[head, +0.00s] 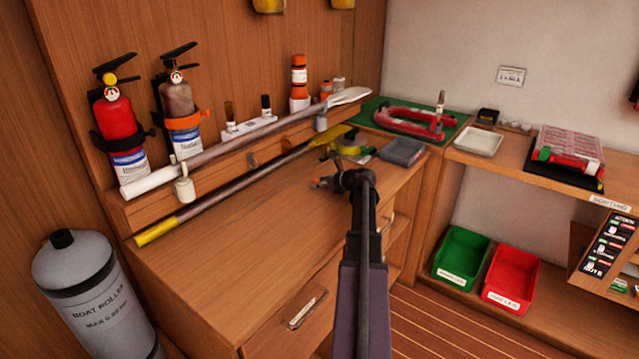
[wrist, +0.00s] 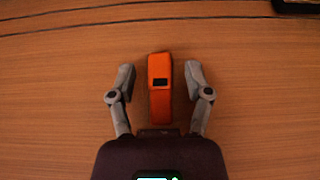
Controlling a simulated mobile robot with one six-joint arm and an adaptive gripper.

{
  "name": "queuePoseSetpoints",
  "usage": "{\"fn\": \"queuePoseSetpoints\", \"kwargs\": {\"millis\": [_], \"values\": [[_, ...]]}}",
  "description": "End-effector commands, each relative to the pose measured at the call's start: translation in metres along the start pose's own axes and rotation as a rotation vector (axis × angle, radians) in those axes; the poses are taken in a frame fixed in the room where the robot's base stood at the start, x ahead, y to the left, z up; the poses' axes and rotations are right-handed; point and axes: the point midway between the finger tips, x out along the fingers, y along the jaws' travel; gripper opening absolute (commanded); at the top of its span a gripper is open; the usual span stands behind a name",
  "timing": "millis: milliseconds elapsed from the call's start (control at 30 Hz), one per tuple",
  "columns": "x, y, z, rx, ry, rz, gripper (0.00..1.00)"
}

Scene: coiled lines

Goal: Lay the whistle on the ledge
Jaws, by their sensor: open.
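An orange whistle (wrist: 159,102) with a small dark slot lies on the wooden bench top in the wrist view. My gripper (wrist: 160,72) is open around it, with one grey finger on each side and a gap to the whistle on both sides. In the head view my gripper (head: 330,184) is low over the bench's right part. A small orange patch shows by its tip, but the whistle is mostly hidden there. The wooden ledge (head: 222,171) runs along the back of the bench, raised above the bench top, to the left of and behind my gripper.
Red (head: 119,133) and brown (head: 182,118) extinguishers, a long paddle (head: 235,142) and bottles crowd the ledge. A yellow-ended pole (head: 230,187) lies along its front. The bench's front left is clear.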

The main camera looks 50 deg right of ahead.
Motion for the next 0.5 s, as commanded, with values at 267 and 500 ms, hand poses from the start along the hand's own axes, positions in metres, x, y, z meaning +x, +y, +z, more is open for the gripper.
{"fn": "queuePoseSetpoints", "kwargs": {"millis": [267,500], "values": [[-0.002,0.0,0.005,0.0,0.0,0.0,0.64],[-0.031,0.001,0.005,0.001,0.0,-0.001,0.64]]}}
